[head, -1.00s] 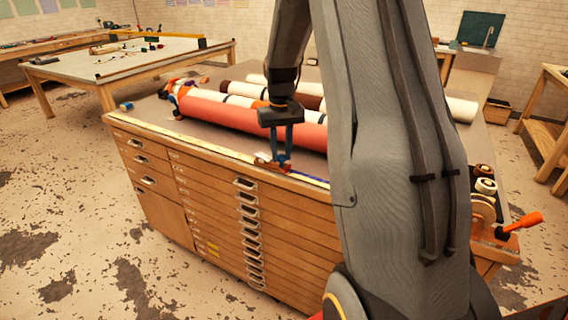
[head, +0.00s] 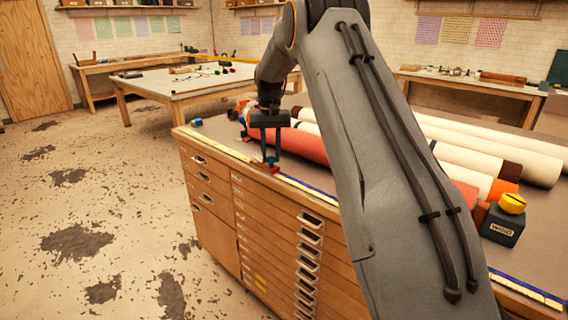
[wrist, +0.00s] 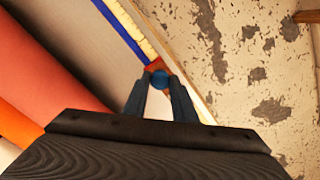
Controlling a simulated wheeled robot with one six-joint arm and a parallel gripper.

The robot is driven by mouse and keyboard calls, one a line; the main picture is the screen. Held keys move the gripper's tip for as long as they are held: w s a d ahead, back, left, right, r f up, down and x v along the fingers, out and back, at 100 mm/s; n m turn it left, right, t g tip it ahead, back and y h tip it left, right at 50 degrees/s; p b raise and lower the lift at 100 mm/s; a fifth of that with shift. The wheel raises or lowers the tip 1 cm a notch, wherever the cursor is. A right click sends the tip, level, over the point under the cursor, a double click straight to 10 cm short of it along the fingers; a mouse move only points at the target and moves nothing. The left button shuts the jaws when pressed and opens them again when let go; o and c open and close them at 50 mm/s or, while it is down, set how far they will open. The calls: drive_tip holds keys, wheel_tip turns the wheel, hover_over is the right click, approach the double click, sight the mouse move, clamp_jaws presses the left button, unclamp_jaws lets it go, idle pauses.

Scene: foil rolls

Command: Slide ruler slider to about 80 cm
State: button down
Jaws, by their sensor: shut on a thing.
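The ruler (head: 308,189) lies along the front edge of the cabinet top, with a blue band and a pale yellow scale; the band also shows in the wrist view (wrist: 122,32). The small red slider (head: 270,172) sits on the ruler, left of the column of drawer handles. In the wrist view the slider (wrist: 155,66) has a round blue knob (wrist: 159,76). My gripper (head: 271,160) points down, its blue fingers shut on the slider. The fingertips hide part of the knob, and the scale figures are too small to read.
A red roll (head: 303,144) lies just behind the ruler, with white rolls (head: 485,142) further back. A dark box with a yellow top (head: 504,220) stands at the right. A small blue block (head: 196,122) lies near the cabinet's left corner. The floor at left is clear.

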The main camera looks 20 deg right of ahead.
sight(259, 158)
drive_tip(key=shift+w+a+r+b, duration=0.1)
drive_tip(key=shift+w+a+b, duration=0.2)
drive_tip(key=shift+w, duration=0.65)
drive_tip(key=shift+w+a+f+b, duration=0.1)
drive_tip(key=shift+w+a+b, duration=0.25)
drive_tip(key=shift+w, duration=0.55)
drive_tip(key=shift+w+a+r+b, duration=0.15)
drive_tip(key=shift+w+a, duration=0.3)
drive_tip(key=shift+w, duration=0.5)
drive_tip(key=c, duration=1.5)
unclamp_jaws()
drive_tip(key=shift+o, duration=0.2)
drive_tip(key=shift+a, duration=0.1)
drive_tip(key=shift+a, duration=0.1)
wheel_tip(259, 158, up, 8)
drive_tip(key=b, duration=0.2)
drive_tip(key=shift+f, duration=0.2)
drive_tip(key=shift+s, duration=0.15)
